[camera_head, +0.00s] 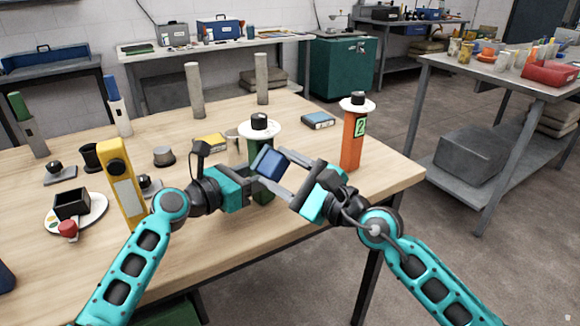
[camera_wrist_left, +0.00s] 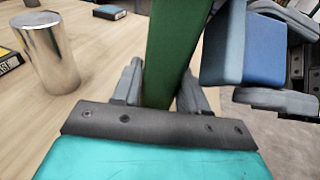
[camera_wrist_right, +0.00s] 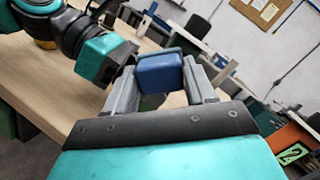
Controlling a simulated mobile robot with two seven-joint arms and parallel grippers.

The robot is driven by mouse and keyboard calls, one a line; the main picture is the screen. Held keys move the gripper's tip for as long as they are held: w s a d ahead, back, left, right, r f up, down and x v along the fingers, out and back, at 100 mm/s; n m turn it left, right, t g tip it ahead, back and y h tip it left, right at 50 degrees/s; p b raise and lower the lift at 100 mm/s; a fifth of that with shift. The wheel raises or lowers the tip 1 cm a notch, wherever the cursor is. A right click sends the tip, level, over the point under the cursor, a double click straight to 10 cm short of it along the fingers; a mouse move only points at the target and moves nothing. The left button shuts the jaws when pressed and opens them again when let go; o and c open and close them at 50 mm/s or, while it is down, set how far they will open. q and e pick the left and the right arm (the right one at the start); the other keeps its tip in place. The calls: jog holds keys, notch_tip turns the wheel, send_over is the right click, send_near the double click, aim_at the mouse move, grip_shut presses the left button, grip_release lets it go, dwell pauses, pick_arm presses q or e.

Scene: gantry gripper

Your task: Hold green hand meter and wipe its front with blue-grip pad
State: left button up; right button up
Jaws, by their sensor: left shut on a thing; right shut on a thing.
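The green hand meter (camera_head: 262,196) stands roughly upright above the near table edge, partly hidden by my grippers. A white disc with a black knob (camera_head: 260,124) shows at its upper end. My left gripper (camera_head: 258,183) is shut on the meter; its green side (camera_wrist_left: 178,45) rises between the fingers in the left wrist view. My right gripper (camera_head: 278,172) is shut on the blue-grip pad (camera_head: 270,162). The pad's blue block (camera_wrist_right: 158,73) sits between the right fingers, and it shows close beside the meter in the left wrist view (camera_wrist_left: 264,50). Whether they touch is unclear.
An orange post marked 2 (camera_head: 353,145) stands at the table's right. Two grey posts stand behind.

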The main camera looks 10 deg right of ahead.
jog(key=s+a+r+v, duration=0.1)
jog(key=v, duration=0.8)
dwell(0.5)
jog(key=shift+w, duration=0.2)
jog(key=shift+w+d+f+x, duration=0.1)
jog(key=shift+f+x, duration=0.05)
jog(key=shift+x, duration=1.15)
jog(key=shift+w+d+f+x, duration=0.1)
jog(key=shift+x, duration=1.15)
jog(key=shift+w+d+f+x, duration=0.15)
jog(key=shift+x, duration=1.15)
jog(key=shift+x, duration=1.05)
jog(key=shift+w+d+f, duration=0.1)
jog(key=shift+d, duration=0.05)
jog(key=w+d, duration=0.2)
jog(key=d, duration=0.1)
jog(key=shift+w, duration=0.15)
